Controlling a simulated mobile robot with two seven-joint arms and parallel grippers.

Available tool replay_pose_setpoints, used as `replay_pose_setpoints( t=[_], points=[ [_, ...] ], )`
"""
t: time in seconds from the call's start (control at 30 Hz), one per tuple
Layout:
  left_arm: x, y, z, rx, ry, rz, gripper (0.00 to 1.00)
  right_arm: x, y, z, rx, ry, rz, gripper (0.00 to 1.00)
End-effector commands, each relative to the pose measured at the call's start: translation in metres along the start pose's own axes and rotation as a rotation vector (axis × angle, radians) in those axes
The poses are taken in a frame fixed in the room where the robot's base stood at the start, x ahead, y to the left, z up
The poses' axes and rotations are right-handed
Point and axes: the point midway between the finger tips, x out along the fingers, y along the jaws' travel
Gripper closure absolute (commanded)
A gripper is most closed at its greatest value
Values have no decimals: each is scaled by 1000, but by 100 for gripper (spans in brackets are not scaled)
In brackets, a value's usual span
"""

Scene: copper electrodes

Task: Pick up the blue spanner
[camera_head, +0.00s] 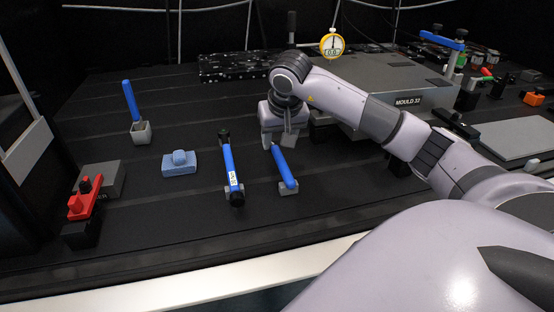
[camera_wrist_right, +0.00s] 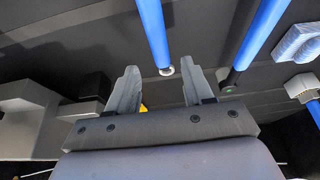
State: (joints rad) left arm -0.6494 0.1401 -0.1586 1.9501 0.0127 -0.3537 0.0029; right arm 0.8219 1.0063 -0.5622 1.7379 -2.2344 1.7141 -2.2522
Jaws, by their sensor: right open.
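Two blue-handled tools lie near my right gripper (camera_head: 279,142). One (camera_head: 284,168) has a metal tip and rests on a small grey block, just below the gripper. The other (camera_head: 229,165) has black ends and a white label, to its left. I cannot tell for certain which is the spanner. In the right wrist view, the metal-tipped tool (camera_wrist_right: 153,32) ends close to the gap between the open, empty fingers (camera_wrist_right: 160,82). The black-ended tool (camera_wrist_right: 258,38) passes to the right of the fingers. My left gripper is out of view.
A third blue handle (camera_head: 129,100) stands in a grey block at left. A light-blue piece (camera_head: 179,166) and a red clamp (camera_head: 84,199) lie nearby. A grey mould box (camera_head: 385,85) with a yellow dial gauge (camera_head: 332,42) is behind my right arm. The front mat is clear.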

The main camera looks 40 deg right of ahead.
Motion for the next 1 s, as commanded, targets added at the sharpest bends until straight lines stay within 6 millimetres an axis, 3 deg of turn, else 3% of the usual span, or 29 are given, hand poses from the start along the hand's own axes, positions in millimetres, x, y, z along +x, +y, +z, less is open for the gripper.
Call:
replay_pose_setpoints(
  t=[0.33,0.63,0.67,0.8,1.0],
  points=[
    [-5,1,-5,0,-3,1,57,45,-3,3,1,-4,-3,49],
    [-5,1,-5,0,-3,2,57,52,-3,2,0,0,-2,49],
    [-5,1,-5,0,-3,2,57,52,-3,2,0,0,-2,52],
    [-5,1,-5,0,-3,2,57,52,-3,2,0,0,-2,98],
    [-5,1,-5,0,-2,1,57,51,-3,2,0,1,-2,100]
  ],
)
